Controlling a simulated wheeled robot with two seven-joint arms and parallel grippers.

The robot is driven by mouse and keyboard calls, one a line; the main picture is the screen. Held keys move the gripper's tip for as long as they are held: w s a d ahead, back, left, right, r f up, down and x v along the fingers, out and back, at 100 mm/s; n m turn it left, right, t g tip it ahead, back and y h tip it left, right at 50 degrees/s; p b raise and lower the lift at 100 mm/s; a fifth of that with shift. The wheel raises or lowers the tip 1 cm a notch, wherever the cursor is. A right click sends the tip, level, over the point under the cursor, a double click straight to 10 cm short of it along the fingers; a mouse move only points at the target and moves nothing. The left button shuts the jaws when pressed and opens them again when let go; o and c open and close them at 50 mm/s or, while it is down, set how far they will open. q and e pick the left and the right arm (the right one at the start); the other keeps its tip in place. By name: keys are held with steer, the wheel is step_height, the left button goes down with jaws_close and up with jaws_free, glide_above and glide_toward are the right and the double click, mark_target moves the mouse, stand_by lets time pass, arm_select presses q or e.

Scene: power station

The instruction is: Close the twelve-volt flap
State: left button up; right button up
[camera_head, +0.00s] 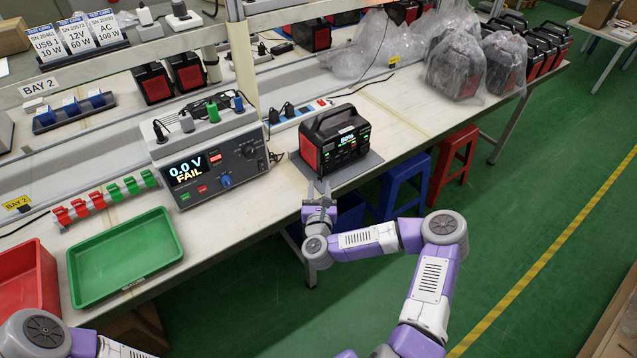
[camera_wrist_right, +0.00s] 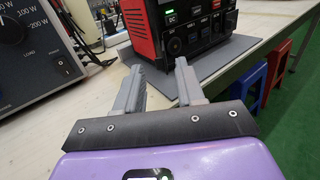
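The power station (camera_head: 312,160), black with red ends, stands on a dark grey mat (camera_head: 365,168) on the bench, its front panel lit with green lights. In the right wrist view its red corner and front panel (camera_wrist_right: 198,32) are seen close up. A dark round fitting (camera_wrist_right: 175,45) sits low on the panel's left part; I cannot tell whether it is the twelve-volt flap or how the flap stands. My right gripper (camera_head: 319,187) is just in front of the station's left front corner, its two fingers apart and empty (camera_wrist_right: 160,82). My left gripper is out of view.
A tester (camera_head: 232,160) reading "0.0 V FAIL" stands left of the station. A green tray (camera_head: 125,290) and a red tray (camera_head: 28,285) lie at the front left. Blue (camera_head: 405,180) and red (camera_head: 455,150) stools stand beside the bench at right.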

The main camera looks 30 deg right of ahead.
mark_target(319, 178)
steer(key=shift+b+x, duration=0.3)
steer(key=shift+x, duration=1.55)
